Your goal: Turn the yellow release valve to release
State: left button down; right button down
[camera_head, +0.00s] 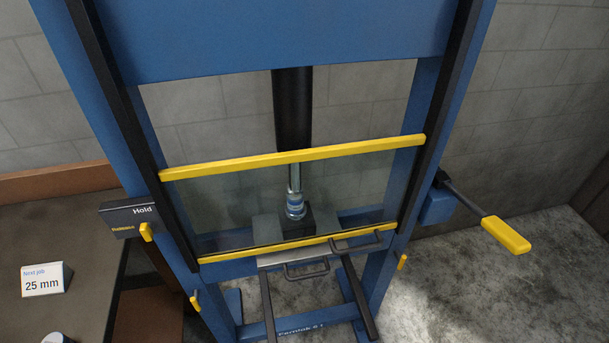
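A dark box (118,214) on the left post of the blue press (270,40) carries the word "Hold" and a smaller yellow label too small to read surely. Neither of my grippers is in view. Nothing touches the lever.
A clear guard with yellow bars (295,157) covers the press front. A black ram (292,110) hangs above a silver part. A yellow-gripped lever (506,235) juts out right. A bench (60,240) at left holds a "25 mm" card (45,280).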

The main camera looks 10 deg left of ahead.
aim_at(146, 230)
jog(key=u, duration=1.4)
